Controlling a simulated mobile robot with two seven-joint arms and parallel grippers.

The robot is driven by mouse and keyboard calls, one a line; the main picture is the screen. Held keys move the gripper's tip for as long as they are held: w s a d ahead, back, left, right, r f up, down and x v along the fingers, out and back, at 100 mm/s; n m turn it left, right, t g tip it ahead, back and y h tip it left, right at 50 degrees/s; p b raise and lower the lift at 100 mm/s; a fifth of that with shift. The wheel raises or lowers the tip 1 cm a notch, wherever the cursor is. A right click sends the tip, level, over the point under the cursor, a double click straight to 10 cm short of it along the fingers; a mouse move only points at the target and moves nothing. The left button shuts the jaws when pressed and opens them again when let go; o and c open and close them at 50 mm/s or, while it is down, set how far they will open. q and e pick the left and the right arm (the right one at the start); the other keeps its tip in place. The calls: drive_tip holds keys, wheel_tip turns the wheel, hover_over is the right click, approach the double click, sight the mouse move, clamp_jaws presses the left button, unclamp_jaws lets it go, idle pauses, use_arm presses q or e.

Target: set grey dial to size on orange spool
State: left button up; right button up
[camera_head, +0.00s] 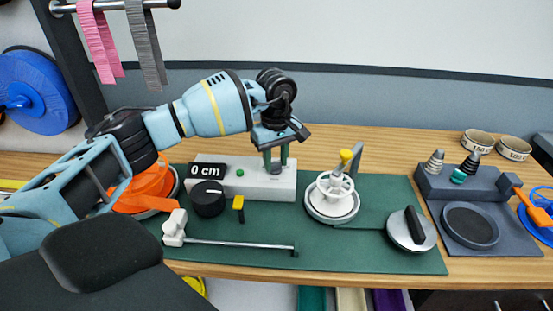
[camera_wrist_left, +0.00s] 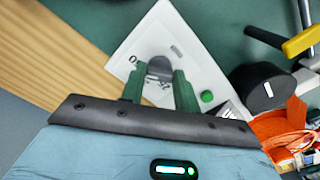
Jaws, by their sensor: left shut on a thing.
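The grey dial (camera_wrist_left: 160,68) sits on the white box (camera_wrist_left: 135,45), with a printed scale beside it in the left wrist view. My left gripper (camera_head: 276,162) reaches down onto the right part of this white box (camera_head: 257,184). Its green fingers (camera_wrist_left: 160,85) are shut on the grey dial, one on each side. The exact dial setting is too small to read. The orange spool (camera_head: 150,187) stands left of the box, partly behind my left arm; it also shows in the left wrist view (camera_wrist_left: 275,128). Its size marking is not readable. My right gripper is not in view.
A display (camera_head: 208,170) reads 0 cm above a black knob (camera_head: 208,198). A white reel (camera_head: 332,193), a metal rod (camera_head: 240,245) and a round lidded piece (camera_head: 411,230) lie on the green mat (camera_head: 365,262). A grey fixture (camera_head: 430,183) stands right.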

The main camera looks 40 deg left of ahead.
sight(276, 163)
use_arm(q)
drive_tip(key=shift+m, duration=0.4)
drive_tip(key=o, duration=1)
drive_tip(key=shift+r, duration=0.1)
wheel_tip(276, 163, up, 8)
drive_tip(key=shift+f, duration=0.1)
drive_tip(key=shift+f, duration=0.15)
idle(0.4)
